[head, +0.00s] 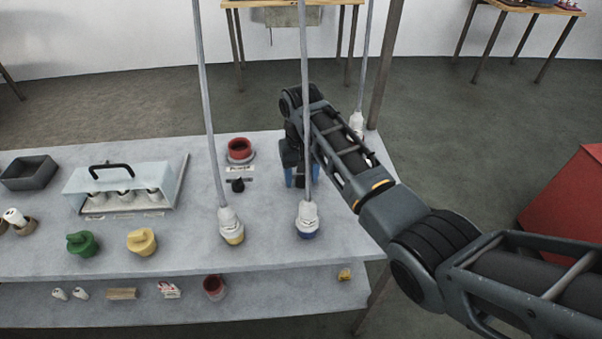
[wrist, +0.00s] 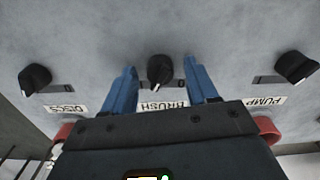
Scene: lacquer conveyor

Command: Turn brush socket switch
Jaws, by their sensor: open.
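The brush socket switch is a black rotary knob (wrist: 160,70), seen in the wrist view above a label reading BRUSH. My gripper (wrist: 161,82) is open, with one blue finger on each side of this knob. The knob lies between the fingertips, and I see a gap on both sides. In the head view my gripper (head: 300,178) points down at the table near its back right. There the arm and fingers hide most of the brush knob.
A knob (wrist: 36,78) labelled DISCS and a knob (wrist: 296,68) labelled PUMP flank the brush knob. In the head view, cables with a yellow-ringed plug (head: 231,226) and a blue-ringed plug (head: 307,220) hang close to my gripper. A red socket (head: 239,150) stands left of it.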

